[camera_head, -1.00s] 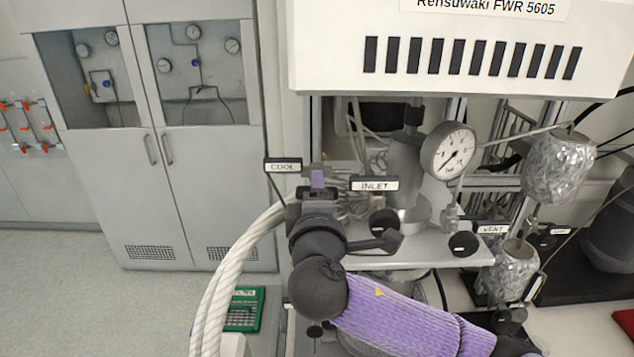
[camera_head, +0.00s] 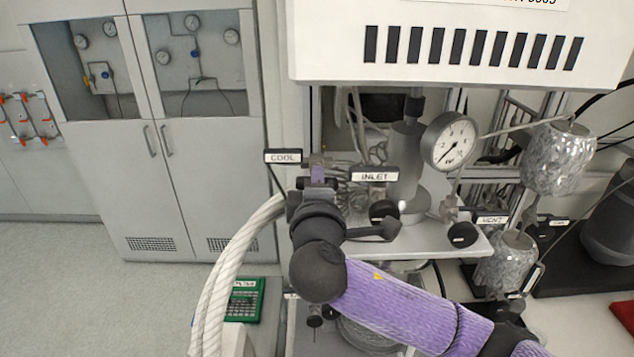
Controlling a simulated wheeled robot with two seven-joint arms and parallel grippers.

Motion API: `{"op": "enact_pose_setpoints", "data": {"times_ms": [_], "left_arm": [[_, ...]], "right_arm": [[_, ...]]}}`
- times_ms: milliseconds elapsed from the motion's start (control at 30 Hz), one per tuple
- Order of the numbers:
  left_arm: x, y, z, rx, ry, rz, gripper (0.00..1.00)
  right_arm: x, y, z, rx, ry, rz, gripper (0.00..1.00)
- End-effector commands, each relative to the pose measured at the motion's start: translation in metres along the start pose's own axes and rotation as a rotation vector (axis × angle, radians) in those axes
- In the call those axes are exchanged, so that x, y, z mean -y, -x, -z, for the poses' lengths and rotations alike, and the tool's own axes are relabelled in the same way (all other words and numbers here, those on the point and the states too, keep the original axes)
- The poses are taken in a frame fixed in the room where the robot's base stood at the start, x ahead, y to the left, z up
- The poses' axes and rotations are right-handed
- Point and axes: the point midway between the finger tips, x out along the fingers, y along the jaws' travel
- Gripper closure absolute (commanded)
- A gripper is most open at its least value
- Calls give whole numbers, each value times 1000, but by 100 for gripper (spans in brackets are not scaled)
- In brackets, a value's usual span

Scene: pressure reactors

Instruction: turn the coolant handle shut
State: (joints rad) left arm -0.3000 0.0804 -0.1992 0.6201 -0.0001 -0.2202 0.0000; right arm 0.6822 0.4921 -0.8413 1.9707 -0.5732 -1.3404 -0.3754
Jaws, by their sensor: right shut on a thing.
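The coolant valve stands at the left edge of the reactor, beside a label reading COOL (camera_head: 282,157). My right gripper (camera_head: 318,178) is at this valve, just right of and below the label, on the end of my purple arm. It is shut on the coolant handle, which is mostly hidden behind the gripper and wrist. The handle's angle cannot be made out. My left gripper is not in view.
The INLET label (camera_head: 374,174) and a black knob (camera_head: 383,210) are close right of my gripper. A pressure gauge (camera_head: 449,139) stands behind. A thick white hose (camera_head: 232,262) curves down at left. The VENT label (camera_head: 491,220) is further right. Open floor lies left.

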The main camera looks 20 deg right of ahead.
Motion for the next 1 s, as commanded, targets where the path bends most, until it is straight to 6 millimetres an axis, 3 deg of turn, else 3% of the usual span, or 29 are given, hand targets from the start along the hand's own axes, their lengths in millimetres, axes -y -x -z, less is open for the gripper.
{"op": "enact_pose_setpoints", "data": {"times_ms": [267, 1000], "left_arm": [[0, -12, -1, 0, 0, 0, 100], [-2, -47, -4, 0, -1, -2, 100]], "right_arm": [[4, 0, 0, 0, -134, 5, 100], [4, 0, 1, 2, -827, 7, 100]]}}
